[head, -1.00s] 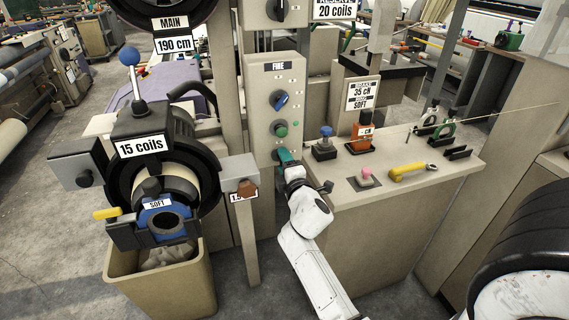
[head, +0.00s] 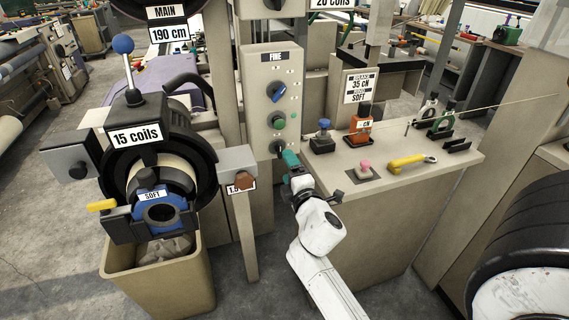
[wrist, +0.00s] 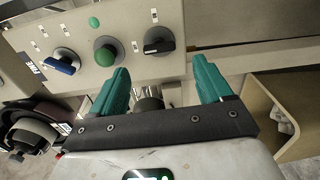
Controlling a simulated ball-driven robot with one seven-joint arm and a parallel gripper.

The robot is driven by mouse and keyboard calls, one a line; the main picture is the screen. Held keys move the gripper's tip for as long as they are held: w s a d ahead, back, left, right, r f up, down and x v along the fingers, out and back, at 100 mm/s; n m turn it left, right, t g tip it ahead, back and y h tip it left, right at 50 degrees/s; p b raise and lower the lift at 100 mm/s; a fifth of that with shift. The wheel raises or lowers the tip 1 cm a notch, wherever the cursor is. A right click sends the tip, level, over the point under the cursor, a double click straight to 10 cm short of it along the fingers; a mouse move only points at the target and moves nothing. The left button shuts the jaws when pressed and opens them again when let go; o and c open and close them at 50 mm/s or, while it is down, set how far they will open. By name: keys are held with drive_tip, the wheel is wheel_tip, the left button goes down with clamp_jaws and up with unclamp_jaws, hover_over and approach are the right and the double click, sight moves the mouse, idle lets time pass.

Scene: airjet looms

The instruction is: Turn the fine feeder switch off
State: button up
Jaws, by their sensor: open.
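The beige panel labelled FINE (head: 258,120) stands centre in the head view. It carries a blue rotary switch (head: 277,92), a green round button (head: 279,121) below it and a black rotary switch (head: 277,147) lowest. In the wrist view the blue switch (wrist: 62,61) is at left, the green button (wrist: 106,50) in the middle and the black switch (wrist: 158,42) at right. My gripper (wrist: 162,70) is open and empty, its teal fingers pointing toward the black switch, apart from it. In the head view my gripper (head: 288,158) is beside that switch, just right and below.
To the right, a beige bench (head: 400,180) holds a blue-topped button (head: 323,138), an orange device, a pink button and a yellow wrench (head: 410,162). A post with a grey box (head: 238,165) stands left of my arm. Further left are the 15 coils unit and a tan bin (head: 160,278).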

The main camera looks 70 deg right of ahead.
drive_tip(key=shift+b+v, duration=0.4)
drive_tip(key=shift+v, duration=1.75)
drive_tip(key=s+a+f+m+g+y+p, duration=0.1)
drive_tip(key=s+a+f+m+g+y, duration=0.2)
drive_tip(key=a, duration=0.6)
drive_tip(key=s+a+f+m+g+y, duration=0.2)
drive_tip(key=s+a+f+g+y, duration=0.1)
drive_tip(key=a+f+y, duration=0.3)
drive_tip(key=s+a+f+m+g+y+p, duration=0.1)
drive_tip(key=s+a+f+m+g+y, duration=0.2)
drive_tip(key=a+f, duration=0.4)
drive_tip(key=s+a+g+y, duration=0.1)
drive_tip(key=a, duration=0.3)
drive_tip(key=shift+a+m+g+p, duration=0.3)
drive_tip(key=shift+a+g+p, duration=0.05)
drive_tip(key=shift+a+g, duration=0.05)
drive_tip(key=shift+f, duration=0.15)
